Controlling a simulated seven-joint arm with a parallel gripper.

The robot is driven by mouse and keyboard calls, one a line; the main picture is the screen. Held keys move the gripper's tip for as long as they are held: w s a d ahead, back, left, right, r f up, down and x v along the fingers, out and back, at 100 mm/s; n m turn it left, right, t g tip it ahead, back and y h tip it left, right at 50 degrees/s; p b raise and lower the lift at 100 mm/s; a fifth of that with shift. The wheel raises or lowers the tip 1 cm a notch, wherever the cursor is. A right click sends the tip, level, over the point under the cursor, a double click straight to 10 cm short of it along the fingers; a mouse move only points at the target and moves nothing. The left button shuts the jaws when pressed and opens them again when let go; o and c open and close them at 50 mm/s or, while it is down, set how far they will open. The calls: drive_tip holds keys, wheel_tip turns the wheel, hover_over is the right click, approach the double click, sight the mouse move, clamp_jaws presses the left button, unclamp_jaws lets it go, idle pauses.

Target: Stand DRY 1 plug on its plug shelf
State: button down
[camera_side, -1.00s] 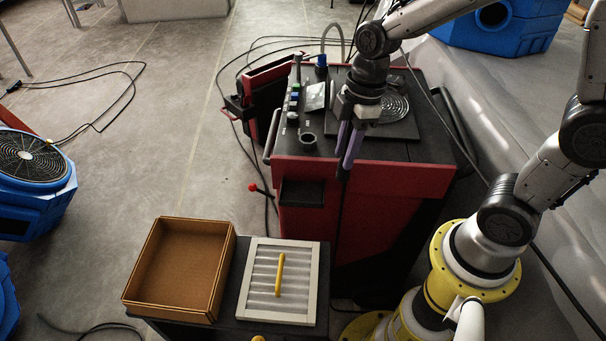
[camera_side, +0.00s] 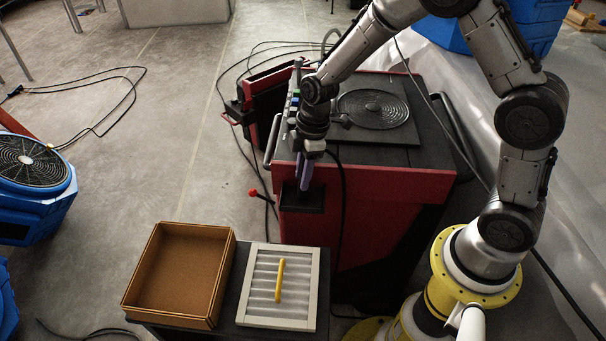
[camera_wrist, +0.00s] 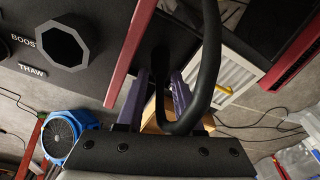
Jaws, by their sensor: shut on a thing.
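My gripper (camera_side: 304,184) is over the small black shelf (camera_side: 301,199) on the front of the red machine, its purple fingers pointing down. In the wrist view the fingers (camera_wrist: 156,95) are closed on a dark plug (camera_wrist: 157,84), and a thick black cable (camera_wrist: 207,70) loops from it to the upper right. The plug is mostly hidden by the fingers and blends with the dark shelf behind it. I cannot tell whether it touches the shelf. In the side view the plug itself is too small to make out, but its cable (camera_side: 343,190) hangs beside the fingers.
The red machine (camera_side: 385,185) has a black top with a round ringed plate (camera_side: 373,109). A red-knobbed lever (camera_side: 253,192) sticks out left of the shelf. An open cardboard box (camera_side: 158,302) and a white slatted panel with a yellow bar (camera_side: 280,281) stand below in front.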

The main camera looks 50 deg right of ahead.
drive_tip(key=shift+f, duration=0.35)
drive_tip(key=c, duration=0.6)
unclamp_jaws()
drive_tip(key=shift+o, duration=0.2)
drive_tip(key=shift+r, duration=0.1)
wheel_tip(320, 180, up, 11)
drive_tip(key=d, duration=0.1)
drive_tip(key=s+d+r+m+t, duration=0.2)
drive_tip(key=s+r+m, duration=0.3)
drive_tip(key=s+r, duration=0.45)
drive_tip(key=s+d+m+t+h, duration=0.1)
drive_tip(key=s+m, duration=0.5)
drive_tip(key=s, duration=0.8)
drive_tip(key=shift+d+r+m+t+h, duration=0.35)
drive_tip(key=shift+d+t, duration=0.2)
drive_tip(key=shift+t, duration=0.25)
